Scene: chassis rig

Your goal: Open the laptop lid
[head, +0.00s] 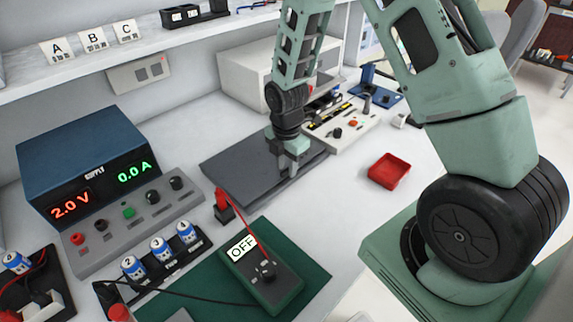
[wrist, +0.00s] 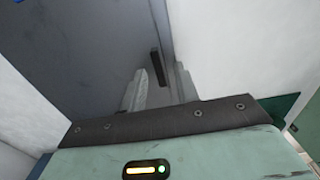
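The laptop (head: 235,165) is a flat dark grey slab lying shut on the white bench, in the middle of the head view. In the wrist view its lid (wrist: 75,50) fills the left side, with a small dark tab (wrist: 156,68) near its edge. My gripper (head: 287,168) points down over the laptop's right front edge. In the wrist view my gripper's two pale fingers (wrist: 160,88) stand apart, with the tab seen between and just beyond them. Nothing is held. Whether the fingertips touch the lid is hard to tell.
A power supply (head: 85,165) stands left, and a meter marked OFF (head: 262,275) lies on a green mat in front, with a red lead. A red tray (head: 389,171) lies right of the laptop. A control panel (head: 350,128) and a pale box (head: 250,72) stand behind.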

